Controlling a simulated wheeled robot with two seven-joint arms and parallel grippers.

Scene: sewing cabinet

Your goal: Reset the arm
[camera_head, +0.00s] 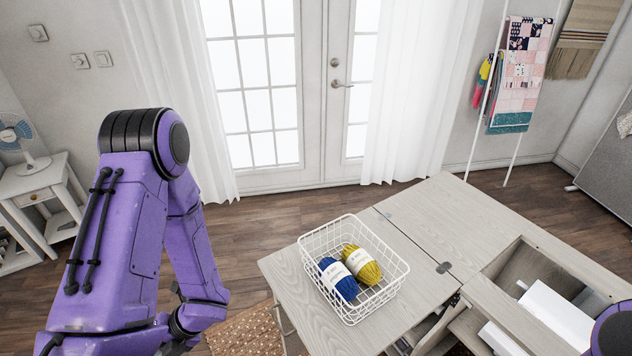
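My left arm (130,220) is purple and rises at the left of the picture, bent at the elbow with its forearm hanging down. Its gripper is not in the picture. Only a small purple and black piece of my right arm (612,330) shows at the bottom right corner, and its gripper is out of view too. A white wire basket (352,313) stands on the light wooden sewing cabinet (420,215). In it lie a blue yarn ball (346,287) and a yellow yarn ball (368,270), side by side.
The cabinet has an open compartment (520,270) at the right with white items inside. A white side table (40,195) with a fan (18,135) stands at the left. A ladder rack with a quilt (520,75) leans by the wall.

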